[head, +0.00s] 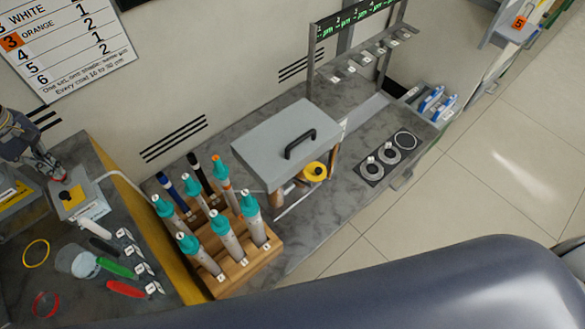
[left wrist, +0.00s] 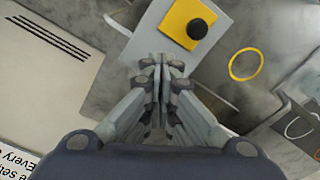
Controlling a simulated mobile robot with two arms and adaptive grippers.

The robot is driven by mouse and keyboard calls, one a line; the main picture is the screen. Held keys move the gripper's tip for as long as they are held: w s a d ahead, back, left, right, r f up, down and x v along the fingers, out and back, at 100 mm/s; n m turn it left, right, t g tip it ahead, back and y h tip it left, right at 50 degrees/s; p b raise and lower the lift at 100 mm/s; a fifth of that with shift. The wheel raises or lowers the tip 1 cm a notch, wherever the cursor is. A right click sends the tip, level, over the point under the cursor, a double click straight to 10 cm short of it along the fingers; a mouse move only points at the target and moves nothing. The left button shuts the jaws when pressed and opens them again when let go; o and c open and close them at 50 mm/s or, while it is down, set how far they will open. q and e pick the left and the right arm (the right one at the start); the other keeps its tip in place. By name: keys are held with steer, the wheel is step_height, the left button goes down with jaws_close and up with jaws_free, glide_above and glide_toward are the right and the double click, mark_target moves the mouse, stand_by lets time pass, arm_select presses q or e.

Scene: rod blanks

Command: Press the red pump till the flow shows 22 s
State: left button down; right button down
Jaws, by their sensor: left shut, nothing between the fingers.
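My left gripper (head: 55,176) is at the left of the head view, shut and empty, just up and left of a grey box with a yellow plate (head: 72,197). In the left wrist view, the shut fingertips (left wrist: 161,62) point toward that yellow plate (left wrist: 178,24) and its round black button (left wrist: 197,29). The button lies beyond the fingertips and to their right, with nothing visibly touching it. I cannot make out a red pump or a flow reading in seconds in either view. My right gripper is not in view.
A yellow ring (head: 36,253), a red ring (head: 45,305), and green-handled (head: 116,267) and red-handled (head: 125,289) tools lie on the left bench. A wooden rack (head: 255,262) holds several teal-capped tubes. A grey lidded box (head: 270,135) stands behind it, near a green-lettered display (head: 355,16).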

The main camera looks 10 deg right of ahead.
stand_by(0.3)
arm_select(q)
steer(key=shift+r+p, duration=1.55)
steer(key=shift+r, duration=0.4)
step_height(320, 180, up, 6)
steer(key=p, duration=0.4)
